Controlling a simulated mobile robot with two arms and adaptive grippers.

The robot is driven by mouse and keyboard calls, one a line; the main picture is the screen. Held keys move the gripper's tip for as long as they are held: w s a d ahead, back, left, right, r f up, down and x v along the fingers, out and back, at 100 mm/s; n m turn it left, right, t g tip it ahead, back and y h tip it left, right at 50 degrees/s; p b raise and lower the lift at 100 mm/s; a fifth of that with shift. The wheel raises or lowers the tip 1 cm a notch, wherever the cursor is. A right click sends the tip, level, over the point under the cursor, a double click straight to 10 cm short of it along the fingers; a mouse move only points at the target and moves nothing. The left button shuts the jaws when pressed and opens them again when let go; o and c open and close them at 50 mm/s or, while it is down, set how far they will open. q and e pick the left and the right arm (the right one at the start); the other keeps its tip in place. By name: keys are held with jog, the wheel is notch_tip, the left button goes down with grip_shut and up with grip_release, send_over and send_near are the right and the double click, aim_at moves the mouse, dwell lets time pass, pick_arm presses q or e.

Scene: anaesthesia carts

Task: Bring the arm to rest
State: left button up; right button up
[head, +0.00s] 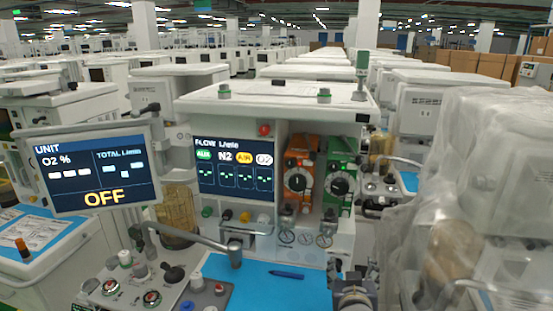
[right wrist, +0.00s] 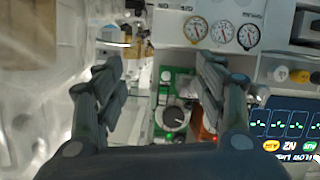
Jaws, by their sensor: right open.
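My right gripper (head: 355,292) shows at the bottom edge of the head view, right of the blue work surface, in front of the anaesthesia cart (head: 275,104). In the right wrist view the two dark fingers of this gripper (right wrist: 158,82) stand wide apart with nothing held between them. Beyond the gap are the green vaporizer (right wrist: 172,117) and part of the orange one (right wrist: 205,132). The wrist picture appears upside down. My left gripper is not in view.
A monitor (head: 92,168) reading OFF stands at left on the cart. A blue work surface (head: 262,288) bears a dark blue pen (head: 286,275). A plastic-wrapped machine (head: 470,190) stands close on the right. A grey curved arm (head: 190,238) spans the cart's front.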

jog(key=s+d+f+n+g+y, duration=0.15)
jog(key=s+f+g, duration=0.35)
jog(key=s+f, duration=0.95)
jog(key=s+a+f+n+g+y, duration=0.1)
jog(key=s+g, duration=0.2)
jog(key=s, duration=0.7)
jog(key=s+a+f+n+g+y, duration=0.1)
jog(key=s+a+f+g+y, duration=0.1)
jog(key=s, duration=0.7)
notch_tip(320, 180, down, 28)
jog(key=s+g, duration=0.2)
jog(key=s+d+f+b, duration=0.1)
jog(key=s+d+f, duration=0.2)
jog(key=s+f, duration=1.2)
jog(key=shift+s+f+g, duration=0.4)
jog(key=shift+s, duration=0.4)
